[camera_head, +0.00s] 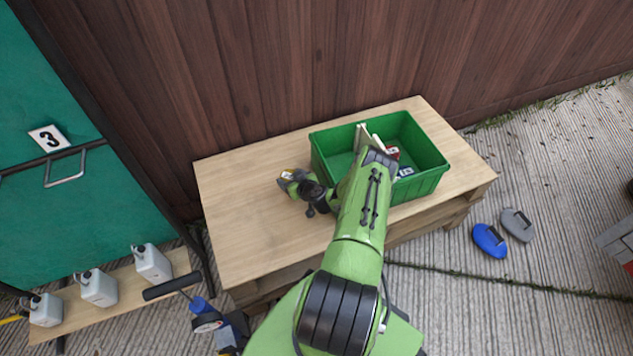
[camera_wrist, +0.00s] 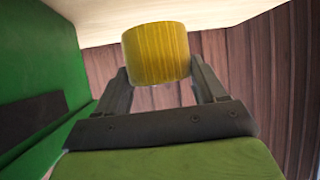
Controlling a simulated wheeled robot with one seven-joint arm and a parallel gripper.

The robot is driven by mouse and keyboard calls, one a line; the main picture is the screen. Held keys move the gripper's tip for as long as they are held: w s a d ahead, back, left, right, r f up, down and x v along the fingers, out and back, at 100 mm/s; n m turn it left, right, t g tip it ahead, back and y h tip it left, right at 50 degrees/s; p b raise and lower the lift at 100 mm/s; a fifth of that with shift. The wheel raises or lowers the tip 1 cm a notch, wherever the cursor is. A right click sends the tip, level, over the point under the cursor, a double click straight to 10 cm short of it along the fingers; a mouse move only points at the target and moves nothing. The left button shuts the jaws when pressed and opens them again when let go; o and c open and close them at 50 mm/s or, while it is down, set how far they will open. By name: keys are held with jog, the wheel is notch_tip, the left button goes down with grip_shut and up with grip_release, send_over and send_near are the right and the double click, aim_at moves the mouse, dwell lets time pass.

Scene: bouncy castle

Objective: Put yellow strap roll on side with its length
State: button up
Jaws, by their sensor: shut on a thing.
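The yellow strap roll (camera_wrist: 157,53) is between the fingers of my gripper (camera_wrist: 160,80) in the wrist view. The gripper is shut on it. The roll's ribbed curved side faces the camera, and its far side is hidden. In the head view my gripper (camera_head: 289,180) is over the wooden table (camera_head: 240,230), left of the green bin (camera_head: 332,172). Only a small yellow patch of the roll (camera_head: 288,175) shows there. I cannot tell from these views whether the roll touches the tabletop.
The green bin holds several items, with red and blue-white ones visible. A plank wall stands behind the table. The tabletop left of my gripper is clear. Grey jugs (camera_head: 152,263) stand on a low shelf at the left. A blue object (camera_head: 489,240) and a grey one (camera_head: 517,224) lie on the ground right.

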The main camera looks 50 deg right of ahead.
notch_tip(320, 180, down, 6)
jog(key=shift+f+b, duration=0.2)
jog(key=shift+b, duration=1)
jog(key=shift+r, duration=0.1)
jog(key=o, duration=1.1)
jog(key=shift+o, duration=0.2)
